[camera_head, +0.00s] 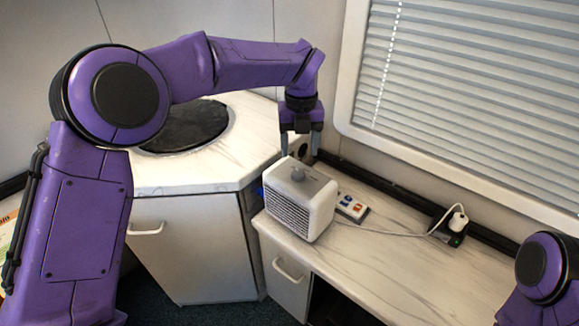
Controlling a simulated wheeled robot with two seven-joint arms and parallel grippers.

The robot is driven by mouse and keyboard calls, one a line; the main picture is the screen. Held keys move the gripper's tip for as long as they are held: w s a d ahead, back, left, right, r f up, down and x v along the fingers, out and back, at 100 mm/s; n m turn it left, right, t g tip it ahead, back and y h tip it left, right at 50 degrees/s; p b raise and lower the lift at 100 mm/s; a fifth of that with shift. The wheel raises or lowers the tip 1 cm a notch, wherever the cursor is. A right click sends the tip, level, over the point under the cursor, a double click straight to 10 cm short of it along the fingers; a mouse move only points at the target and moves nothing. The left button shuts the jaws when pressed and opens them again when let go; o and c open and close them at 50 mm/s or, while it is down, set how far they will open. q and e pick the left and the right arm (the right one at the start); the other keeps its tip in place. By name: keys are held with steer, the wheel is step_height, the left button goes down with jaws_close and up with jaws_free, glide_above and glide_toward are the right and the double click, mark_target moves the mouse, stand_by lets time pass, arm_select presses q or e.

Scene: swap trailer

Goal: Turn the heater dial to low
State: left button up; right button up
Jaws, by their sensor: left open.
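The heater (301,207) is a small white box with a slatted front grille. It stands on the marble-patterned counter, left of the picture's middle right. I cannot tell whether a finger touches the heater. My right arm shows only in part at the lower right corner, and its gripper is out of view.
A white cable runs from the heater to a plug in a black socket block (451,228). A small panel with coloured marks (352,208) lies beside the heater. A window with blinds (470,100) rises behind. The counter (420,270) is clear toward the front right.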

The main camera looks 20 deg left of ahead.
mark_target(298, 171)
arm_select(q)
steer(key=f, duration=0.6)
steer(key=shift+w+a+f+p, duration=0.1)
steer(key=shift+a+f+p, duration=0.1)
steer(key=shift+f+p, duration=0.1)
steer(key=shift+d+f, duration=0.1)
steer(key=shift+f, duration=0.25)
steer(key=c, duration=1)
steer(key=shift+c, duration=0.2)
